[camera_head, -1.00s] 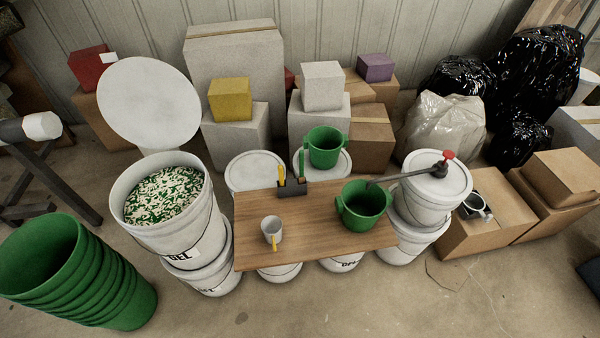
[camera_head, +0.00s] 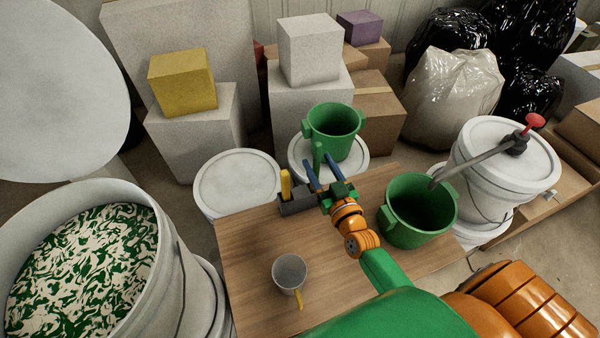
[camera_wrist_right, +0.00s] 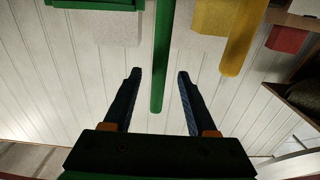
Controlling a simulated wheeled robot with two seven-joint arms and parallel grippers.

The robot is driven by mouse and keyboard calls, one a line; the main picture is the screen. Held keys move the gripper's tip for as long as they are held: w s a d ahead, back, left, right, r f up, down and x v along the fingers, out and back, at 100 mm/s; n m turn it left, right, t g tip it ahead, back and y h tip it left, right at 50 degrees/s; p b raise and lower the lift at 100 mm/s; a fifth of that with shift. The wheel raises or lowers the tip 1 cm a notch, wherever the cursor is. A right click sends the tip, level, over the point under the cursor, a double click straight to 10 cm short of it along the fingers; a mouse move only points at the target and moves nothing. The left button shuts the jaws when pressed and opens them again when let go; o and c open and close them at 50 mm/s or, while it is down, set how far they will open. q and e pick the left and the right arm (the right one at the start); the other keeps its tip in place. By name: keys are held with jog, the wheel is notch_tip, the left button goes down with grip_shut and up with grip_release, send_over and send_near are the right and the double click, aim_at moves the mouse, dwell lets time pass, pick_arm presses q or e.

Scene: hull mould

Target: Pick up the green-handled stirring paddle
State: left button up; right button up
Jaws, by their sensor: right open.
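The green-handled stirring paddle (camera_head: 318,155) stands upright in a dark holder (camera_head: 298,204) at the back edge of the wooden table. Only its handle shows; the lower part is hidden. My right gripper (camera_head: 319,168) is open, its two blue fingers on either side of the handle in the head view. In the right wrist view the green handle (camera_wrist_right: 161,55) comes down from the top between the open fingertips (camera_wrist_right: 159,75), with clear space at both sides. I see no contact. My left gripper is not in view.
A yellow handle (camera_head: 285,184) stands close left of the green one in the holder. A green bucket (camera_head: 418,212) is right of my forearm, and another (camera_head: 333,128) is behind the holder. A grey mug (camera_head: 289,272) stands at the front of the table (camera_head: 245,250).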

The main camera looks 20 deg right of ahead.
jog(key=w, duration=0.1)
jog(key=w+b, duration=0.1)
jog(key=w, duration=0.3)
jog(key=shift+d+f+b, duration=0.1)
jog(key=shift+d+b, duration=0.15)
jog(key=shift+b, duration=0.05)
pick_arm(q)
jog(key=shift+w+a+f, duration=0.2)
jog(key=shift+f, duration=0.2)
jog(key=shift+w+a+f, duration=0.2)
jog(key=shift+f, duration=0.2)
pick_arm(e)
grip_shut()
